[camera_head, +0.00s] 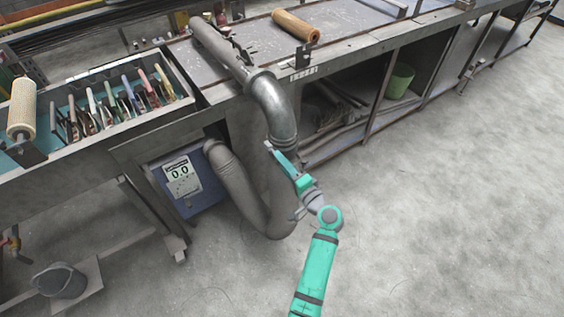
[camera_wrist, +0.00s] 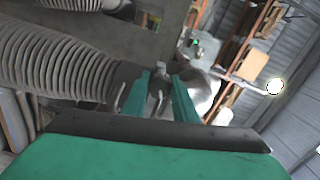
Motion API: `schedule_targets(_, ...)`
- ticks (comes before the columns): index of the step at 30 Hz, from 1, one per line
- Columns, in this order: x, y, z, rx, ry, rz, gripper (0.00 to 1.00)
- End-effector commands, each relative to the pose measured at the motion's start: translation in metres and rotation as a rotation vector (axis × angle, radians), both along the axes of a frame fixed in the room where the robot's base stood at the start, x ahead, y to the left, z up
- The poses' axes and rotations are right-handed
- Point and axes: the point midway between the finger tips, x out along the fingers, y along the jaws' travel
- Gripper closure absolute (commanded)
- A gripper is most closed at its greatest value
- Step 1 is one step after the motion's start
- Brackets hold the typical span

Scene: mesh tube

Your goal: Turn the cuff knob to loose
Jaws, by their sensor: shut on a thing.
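My gripper (camera_head: 270,147) reaches up to the joint between the grey metal elbow pipe (camera_head: 275,108) and the grey flexible hose (camera_head: 240,185). In the wrist view, my gripper's green fingers (camera_wrist: 160,96) are shut on the cuff knob (camera_wrist: 160,70), a small grey piece between the fingertips. A dark cuff (camera_wrist: 124,76) sits behind the fingers, at the end of the ribbed hose (camera_wrist: 55,62). The bright metal pipe (camera_wrist: 203,92) shows to the right of the fingers. In the head view the knob is hidden by my gripper, and its setting cannot be read.
The workbench (camera_head: 350,45) runs behind the pipe, with a tool tray (camera_head: 85,75) at left. The floor at right (camera_head: 450,180) is clear.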

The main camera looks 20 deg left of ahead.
Motion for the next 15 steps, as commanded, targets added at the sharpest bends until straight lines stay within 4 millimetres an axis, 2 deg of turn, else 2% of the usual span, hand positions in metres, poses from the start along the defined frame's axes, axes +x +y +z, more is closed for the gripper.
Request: schedule_targets(15,0.0000,-0.0001,-0.0008,-0.302,-0.386,0.000,0.97)
